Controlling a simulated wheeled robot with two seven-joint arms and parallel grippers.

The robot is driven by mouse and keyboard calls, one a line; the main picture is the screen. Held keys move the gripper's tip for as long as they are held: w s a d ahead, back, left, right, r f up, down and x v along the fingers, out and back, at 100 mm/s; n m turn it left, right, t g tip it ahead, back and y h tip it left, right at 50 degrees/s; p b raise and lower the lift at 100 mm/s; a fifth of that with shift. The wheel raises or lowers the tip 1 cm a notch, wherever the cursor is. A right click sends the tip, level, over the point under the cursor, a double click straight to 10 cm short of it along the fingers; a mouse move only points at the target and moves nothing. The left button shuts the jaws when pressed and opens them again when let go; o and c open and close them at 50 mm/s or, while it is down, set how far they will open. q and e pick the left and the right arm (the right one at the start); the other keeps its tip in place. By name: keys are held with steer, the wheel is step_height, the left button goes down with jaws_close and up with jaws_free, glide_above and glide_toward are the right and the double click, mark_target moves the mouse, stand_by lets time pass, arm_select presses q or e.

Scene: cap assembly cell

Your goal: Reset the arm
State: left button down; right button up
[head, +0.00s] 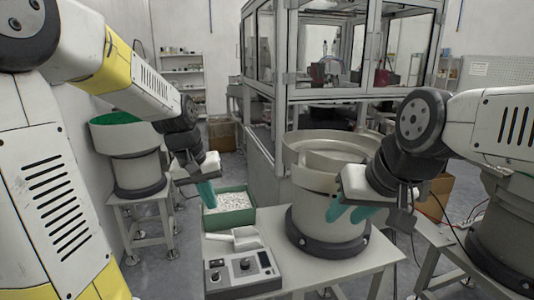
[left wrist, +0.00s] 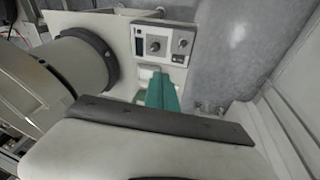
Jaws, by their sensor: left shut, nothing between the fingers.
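My left gripper (head: 208,196) has teal fingers that are shut with nothing between them. It hangs above the left edge of a green bin (head: 236,190) of small white parts. The fingers also show in the left wrist view (left wrist: 160,95), pointing toward the control box. My right gripper (head: 350,214) is in front of the middle bowl feeder (head: 318,220). Its two teal fingers are apart, with no object visible between them.
A white scoop (head: 243,237) lies between the bin and a control box (head: 240,268) with knobs on the table (head: 352,265). Another feeder (head: 137,170) with a green bowl stands at left. A framed glass enclosure (head: 290,95) stands behind.

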arm_select(q)
steer(key=s+r+m+t, duration=0.1)
steer(key=s+r, duration=0.2)
steer(key=s, duration=0.4)
steer(key=s+d+r+m+t, duration=0.1)
steer(key=s+r, duration=0.3)
steer(key=s, duration=0.4)
steer(key=shift+s+t, duration=0.3)
steer(key=shift+t, duration=0.4)
